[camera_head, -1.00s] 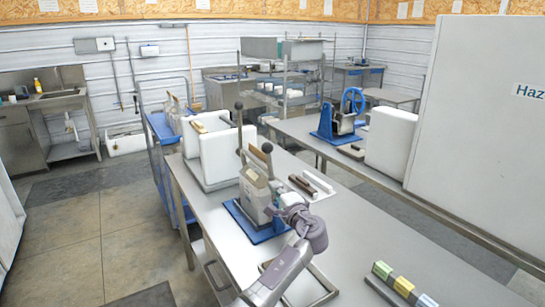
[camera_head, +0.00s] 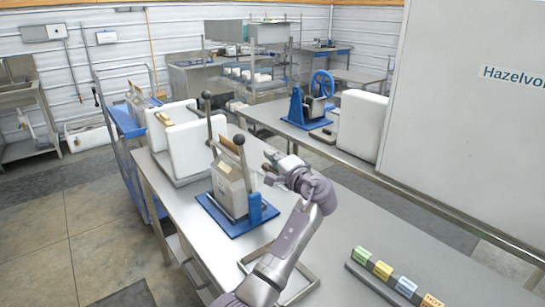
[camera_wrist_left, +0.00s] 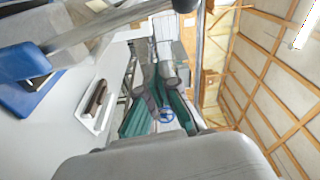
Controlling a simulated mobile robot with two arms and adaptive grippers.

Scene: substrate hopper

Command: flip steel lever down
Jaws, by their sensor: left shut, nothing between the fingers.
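The hopper device (camera_head: 230,185) is a beige-grey body on a blue base (camera_head: 228,222) on the steel bench. Two steel levers with black knobs stand up from it. The rear-left lever (camera_head: 209,122) is near upright, and the front-right lever (camera_head: 245,170) leans slightly. In the left wrist view a steel rod (camera_wrist_left: 110,28) with a black knob crosses the upper left, close to the camera. My left gripper (camera_head: 269,168) is shut and empty, just right of the device, beside the front-right lever. Contact with it cannot be told. My right gripper is not in view.
White bins (camera_head: 195,147) stand behind the device. A tray (camera_wrist_left: 100,112) with dark brown pieces lies on the bench in the left wrist view. A metal frame (camera_head: 310,282) and a strip of coloured blocks (camera_head: 383,270) lie nearer me.

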